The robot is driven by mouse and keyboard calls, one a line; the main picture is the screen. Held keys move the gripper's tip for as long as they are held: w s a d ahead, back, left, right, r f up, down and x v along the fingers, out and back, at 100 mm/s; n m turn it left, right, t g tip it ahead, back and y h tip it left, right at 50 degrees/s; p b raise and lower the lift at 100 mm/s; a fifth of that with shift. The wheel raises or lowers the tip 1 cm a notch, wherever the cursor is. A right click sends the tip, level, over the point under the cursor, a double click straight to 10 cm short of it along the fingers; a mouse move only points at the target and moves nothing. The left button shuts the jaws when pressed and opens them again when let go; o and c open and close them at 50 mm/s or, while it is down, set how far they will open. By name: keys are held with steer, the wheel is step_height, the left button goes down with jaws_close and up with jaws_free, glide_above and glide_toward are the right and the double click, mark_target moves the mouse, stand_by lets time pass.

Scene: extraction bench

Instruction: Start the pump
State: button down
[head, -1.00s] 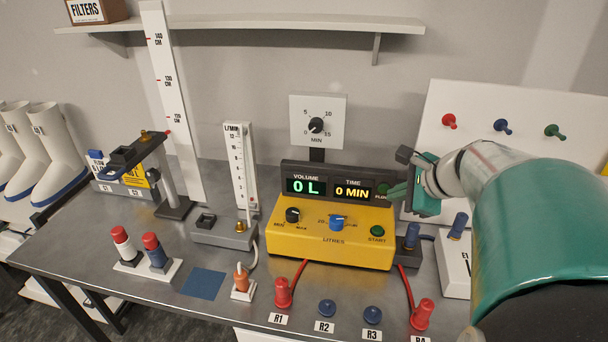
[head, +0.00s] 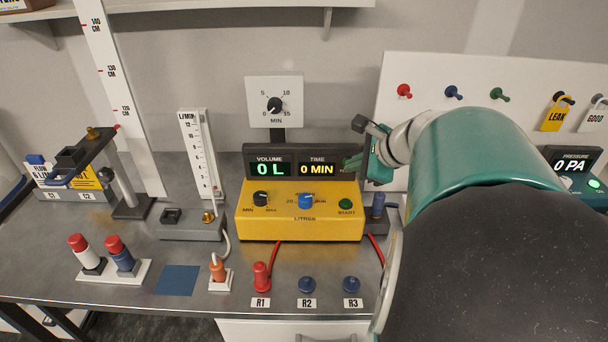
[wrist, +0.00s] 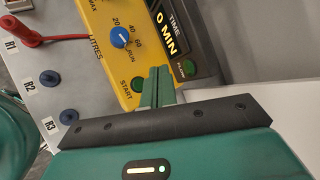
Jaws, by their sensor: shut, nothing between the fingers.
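The yellow pump (head: 300,226) stands on the bench in the head view, its displays reading 0 L and 0 MIN. Its green START button (head: 346,204) is at the right of the sloped front; it also shows in the wrist view (wrist: 138,84). The blue litres knob (head: 306,201) and a black MIN–MAX knob (head: 261,198) are to its left.
A second green button (wrist: 188,68) is by the TIME display. A timer dial (head: 275,105) stands behind the pump. A flow meter (head: 199,160) stands to the left. Sockets R1 (head: 261,277), R2 (head: 307,285) and R3 (head: 351,284) line the front, with a red tube from R1.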

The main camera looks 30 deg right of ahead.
mark_target(350, 204)
steer(key=shift+d+f, duration=0.1)
steer(key=shift+f, duration=3.9)
steer(key=shift+f, duration=0.4)
steer(key=shift+f, duration=0.4)
steer(key=shift+r, duration=0.85)
steer(key=shift+r, duration=2.5)
